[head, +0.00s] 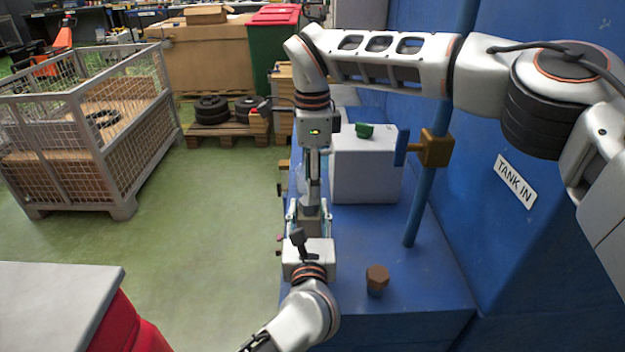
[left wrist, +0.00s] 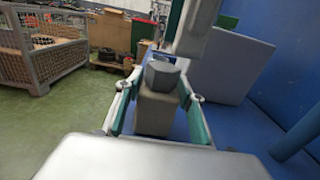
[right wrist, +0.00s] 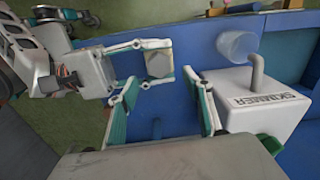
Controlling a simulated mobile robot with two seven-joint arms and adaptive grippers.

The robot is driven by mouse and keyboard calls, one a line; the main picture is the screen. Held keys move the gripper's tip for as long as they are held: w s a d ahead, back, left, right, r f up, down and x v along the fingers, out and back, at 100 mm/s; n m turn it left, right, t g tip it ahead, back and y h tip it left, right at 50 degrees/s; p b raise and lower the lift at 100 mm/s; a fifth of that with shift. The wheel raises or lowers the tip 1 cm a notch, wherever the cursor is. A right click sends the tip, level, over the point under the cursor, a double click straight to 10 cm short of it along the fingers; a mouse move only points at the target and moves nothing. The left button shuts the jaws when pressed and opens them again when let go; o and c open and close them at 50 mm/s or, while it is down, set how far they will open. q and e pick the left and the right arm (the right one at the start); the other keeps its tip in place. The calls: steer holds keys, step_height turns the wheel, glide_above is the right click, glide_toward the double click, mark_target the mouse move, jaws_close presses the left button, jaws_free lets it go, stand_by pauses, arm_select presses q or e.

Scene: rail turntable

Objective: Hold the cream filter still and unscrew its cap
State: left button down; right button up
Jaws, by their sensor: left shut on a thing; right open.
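The cream filter stands upright on the blue ledge; its body (left wrist: 157,114) and grey faceted cap (left wrist: 161,76) show in the left wrist view. In the head view the cap (head: 311,210) is partly covered by my grippers. My left gripper (head: 309,206) is shut on the filter body, one green-padded finger on each side. My right gripper (head: 314,188) points down above the cap. In the right wrist view its open fingers (right wrist: 160,79) stand apart, with the cap (right wrist: 158,65) near their tips; contact cannot be told.
A white box marked SKIMMER (right wrist: 262,103) with a bent pipe stands close by, a green knob (head: 364,131) on top. A clear cup (right wrist: 237,45) is beside it. A blue pipe (head: 424,205) and brown hexagonal cap (head: 377,275) are to the right. Green floor lies left.

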steer(key=m, duration=0.6)
steer(key=shift+s, duration=0.2)
steer(key=m, duration=0.6)
steer(key=shift+s+a+m, duration=0.2)
steer(key=shift+m, duration=0.2)
steer(key=shift+f, duration=0.15)
steer(key=shift+f, duration=1.9)
steer(key=c, duration=1.4)
steer(key=n, duration=0.5)
steer(key=shift+w+d, duration=0.15)
steer(key=shift+w, duration=0.05)
steer(key=shift+n, duration=0.5)
